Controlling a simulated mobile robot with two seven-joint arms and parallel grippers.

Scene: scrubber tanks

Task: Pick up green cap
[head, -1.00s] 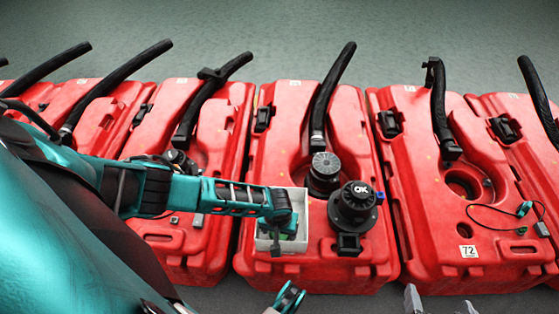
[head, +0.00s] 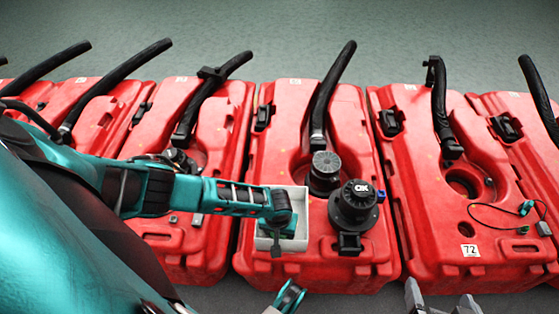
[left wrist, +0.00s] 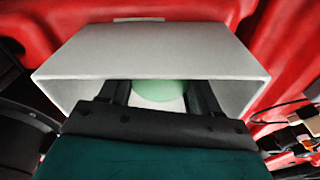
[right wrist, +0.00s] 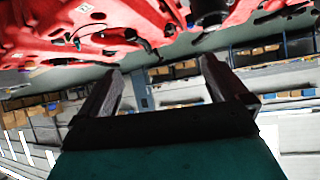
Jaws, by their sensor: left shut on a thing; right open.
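The green cap (left wrist: 160,91) shows in the left wrist view as a rounded green piece inside a white box (left wrist: 150,52). My left gripper (left wrist: 159,92) reaches into the box with a finger on each side of the cap and is shut on it. In the head view the same white box (head: 303,212) sits on a red tank, and my left gripper (head: 280,235) is down in it, hiding the cap. My right gripper (head: 440,297) is open and empty at the bottom edge of the head view; its spread fingers also show in the right wrist view (right wrist: 162,75).
Red tanks (head: 350,110) with black hoses stand in a row. Right of the box are a black cap marked OK (head: 357,200) and a grey-black ribbed cap (head: 325,168). The tank labelled 72 (head: 469,251) has an open round hole (head: 463,185). Shelves (right wrist: 265,75) show in the right wrist view.

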